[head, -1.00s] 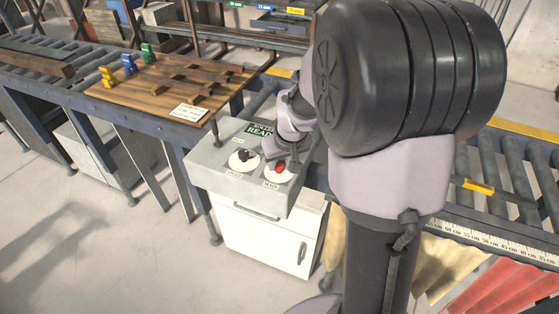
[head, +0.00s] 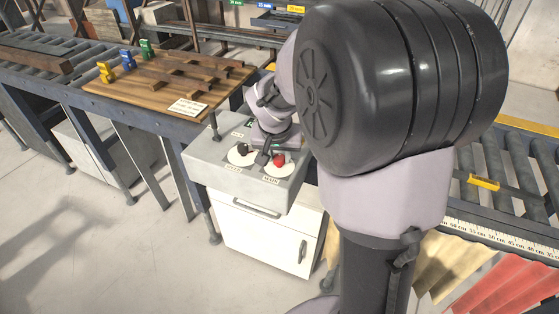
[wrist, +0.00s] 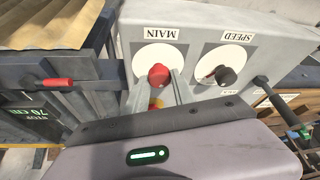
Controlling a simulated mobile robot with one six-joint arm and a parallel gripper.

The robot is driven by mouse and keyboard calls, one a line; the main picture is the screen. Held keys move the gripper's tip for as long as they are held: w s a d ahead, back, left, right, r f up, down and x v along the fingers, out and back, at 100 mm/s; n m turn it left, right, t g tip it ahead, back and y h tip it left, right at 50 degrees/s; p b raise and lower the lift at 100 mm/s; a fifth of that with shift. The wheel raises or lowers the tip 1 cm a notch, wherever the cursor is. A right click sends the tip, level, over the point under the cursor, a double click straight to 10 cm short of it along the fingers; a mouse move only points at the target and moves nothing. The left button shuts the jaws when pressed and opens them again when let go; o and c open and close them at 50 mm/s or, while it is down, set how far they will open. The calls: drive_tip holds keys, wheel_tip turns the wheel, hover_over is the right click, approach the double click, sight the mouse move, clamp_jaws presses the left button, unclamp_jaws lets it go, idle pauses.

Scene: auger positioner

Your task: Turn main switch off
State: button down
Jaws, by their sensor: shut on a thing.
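The main switch is a red knob (head: 279,160) on a white round plate on top of the grey control box (head: 203,163). The wrist view shows the red knob (wrist: 158,76) on its plate marked MAIN, upside down. My gripper (wrist: 166,84) is shut on the red knob.
A wooden board (head: 150,85) with coloured pieces lies at the left. A roller conveyor (head: 505,190) with a yellow block (head: 484,182) runs at the right. A white cabinet (head: 265,235) is below.

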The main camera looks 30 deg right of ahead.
drive_tip(key=m+b, duration=0.2)
drive_tip(key=shift+a+f+m+g+h+b, duration=0.1)
drive_tip(key=shift+f+m+g+h+b, duration=0.15)
drive_tip(key=shift+m+g+h+b, duration=0.15)
drive_tip(key=m+g+b, duration=0.1)
drive_tip(key=m, duration=0.1)
drive_tip(key=shift+w+r+m+h, duration=0.1)
drive_tip(key=shift+m+h, duration=0.2)
drive_tip(key=shift+m, duration=0.1)
drive_tip(key=m, duration=0.2)
drive_tip(key=m+g, duration=0.1)
drive_tip(key=m, duration=0.1)
drive_tip(key=shift+w+r+g+h+b, duration=0.1)
drive_tip(key=shift+g+h+b, duration=0.2)
drive_tip(key=shift+b, duration=0.05)
drive_tip(key=shift+m+g, duration=0.5)
drive_tip(key=shift+m, duration=0.9)
drive_tip(key=c, duration=1.1)
unclamp_jaws()
